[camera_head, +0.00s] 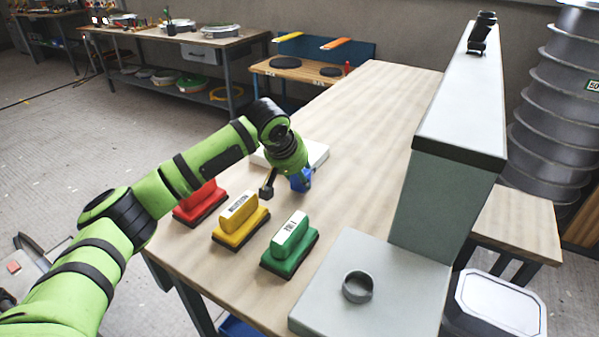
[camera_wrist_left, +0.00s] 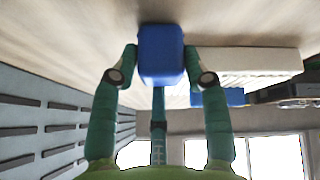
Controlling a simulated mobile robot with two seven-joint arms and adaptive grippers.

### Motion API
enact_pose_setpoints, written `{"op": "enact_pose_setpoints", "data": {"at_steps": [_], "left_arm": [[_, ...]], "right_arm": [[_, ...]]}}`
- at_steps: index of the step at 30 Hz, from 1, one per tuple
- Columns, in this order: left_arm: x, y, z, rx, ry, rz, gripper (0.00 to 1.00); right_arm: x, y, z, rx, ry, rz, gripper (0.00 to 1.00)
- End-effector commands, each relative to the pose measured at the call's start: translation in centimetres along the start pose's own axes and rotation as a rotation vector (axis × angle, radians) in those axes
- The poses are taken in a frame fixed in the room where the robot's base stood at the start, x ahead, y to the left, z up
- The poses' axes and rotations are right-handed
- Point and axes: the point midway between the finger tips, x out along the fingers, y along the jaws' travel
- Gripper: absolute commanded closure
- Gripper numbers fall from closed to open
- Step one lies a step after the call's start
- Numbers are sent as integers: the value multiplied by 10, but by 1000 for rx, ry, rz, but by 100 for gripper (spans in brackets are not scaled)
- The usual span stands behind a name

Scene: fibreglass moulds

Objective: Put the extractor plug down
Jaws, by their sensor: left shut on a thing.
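My left gripper (camera_head: 284,184) is over the wooden bench (camera_head: 360,130), pointing down. In the left wrist view, its fingers (camera_wrist_left: 161,72) are shut on a blue block-like piece (camera_wrist_left: 161,50), which I take for the extractor plug. The plug also shows in the head view (camera_head: 301,180), at the right side of the gripper, low over the bench. I cannot tell whether it touches the wood. The fingers and wrist hide part of it. My right gripper is not in view.
Red (camera_head: 201,199), yellow (camera_head: 240,218) and green (camera_head: 289,243) handled blocks stand in front of the gripper. A white slab (camera_head: 315,153) lies just behind it. A grey plate (camera_head: 330,280) with a dark ring (camera_head: 358,287) is at front right. Bench wood beyond the slab is clear.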

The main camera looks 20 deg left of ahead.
Motion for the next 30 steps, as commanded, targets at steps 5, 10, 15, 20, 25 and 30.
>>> {"op": "enact_pose_setpoints", "data": {"at_steps": [5, 10, 15, 20, 25, 30], "left_arm": [[2, 0, 1, 0, 0, 0, 31], [2, 0, 1, 0, -1, 0, 31], [1, 0, 0, 0, 0, 1, 31], [-17, 1, -1, 0, 2, 3, 31], [-54, 1, -1, 1, 3, 3, 31], [-89, 1, -1, 1, 3, 2, 31]], "right_arm": [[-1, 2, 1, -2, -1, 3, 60], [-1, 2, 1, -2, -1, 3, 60], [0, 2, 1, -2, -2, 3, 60], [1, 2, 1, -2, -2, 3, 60], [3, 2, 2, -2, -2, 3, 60], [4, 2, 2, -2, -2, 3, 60]]}}
